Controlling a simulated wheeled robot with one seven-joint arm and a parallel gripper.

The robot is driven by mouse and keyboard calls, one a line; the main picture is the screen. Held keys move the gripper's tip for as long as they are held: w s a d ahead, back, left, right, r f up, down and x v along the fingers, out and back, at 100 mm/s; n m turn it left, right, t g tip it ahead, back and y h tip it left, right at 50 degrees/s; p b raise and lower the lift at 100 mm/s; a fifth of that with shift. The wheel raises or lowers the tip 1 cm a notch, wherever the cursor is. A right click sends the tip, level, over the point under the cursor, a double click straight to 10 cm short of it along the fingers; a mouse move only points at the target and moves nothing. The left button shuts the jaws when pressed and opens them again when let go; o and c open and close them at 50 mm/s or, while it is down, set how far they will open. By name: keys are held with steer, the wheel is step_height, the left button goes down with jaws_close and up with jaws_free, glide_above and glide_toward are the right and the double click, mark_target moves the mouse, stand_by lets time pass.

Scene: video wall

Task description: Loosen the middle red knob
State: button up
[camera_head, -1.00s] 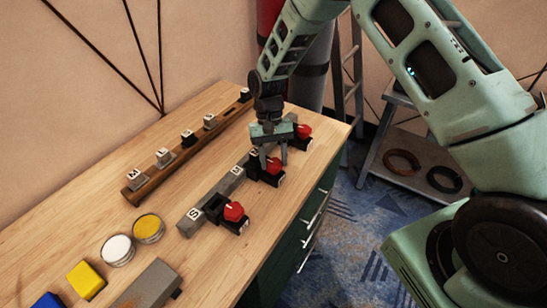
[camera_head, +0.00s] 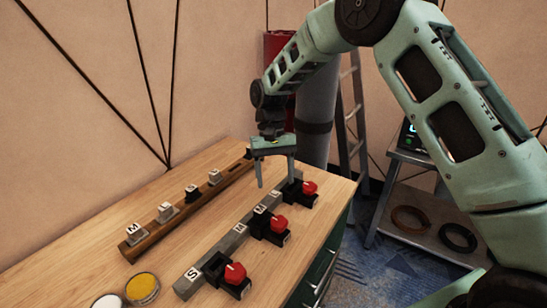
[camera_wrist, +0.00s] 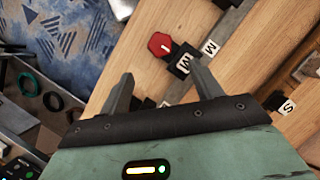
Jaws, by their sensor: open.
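Three red knobs on black blocks line the right side of a grey rail (camera_head: 225,248) on the bench. The middle red knob (camera_head: 278,223) sits between the near red knob (camera_head: 235,272) and the far red knob (camera_head: 309,188). My gripper (camera_head: 275,184) is open and empty, raised above the rail behind the middle knob and apart from it. In the wrist view a red knob (camera_wrist: 160,44), which appears to be the middle one, lies ahead of the spread fingers, beside a lettered tile. Whether its pointer has turned is unclear.
A brown wooden holder (camera_head: 138,249) with several lettered tiles lies left of the rail. Yellow (camera_head: 142,288) and white (camera_head: 107,301) round tins stand near the front. Bare bench (camera_head: 85,252) lies to the left. A grey shelf (camera_head: 425,225) with rings stands at right.

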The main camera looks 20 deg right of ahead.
steer(key=v, duration=0.6)
stand_by(0.3)
steer(key=s+a+r+n+t, duration=0.1)
steer(key=s+a+r+n, duration=0.15)
steer(key=s, duration=0.35)
steer(key=s+a+r+n, duration=0.1)
steer(key=s+a, duration=0.3)
steer(key=s, duration=0.2)
steer(key=s+a+r+n+t, duration=0.1)
steer(key=s+a+r+n, duration=0.15)
steer(key=s, duration=0.45)
steer(key=s+d+f+n+t, duration=0.2)
steer(key=s+f+n, duration=0.1)
steer(key=s, duration=1.2)
steer(key=shift+s, duration=0.15)
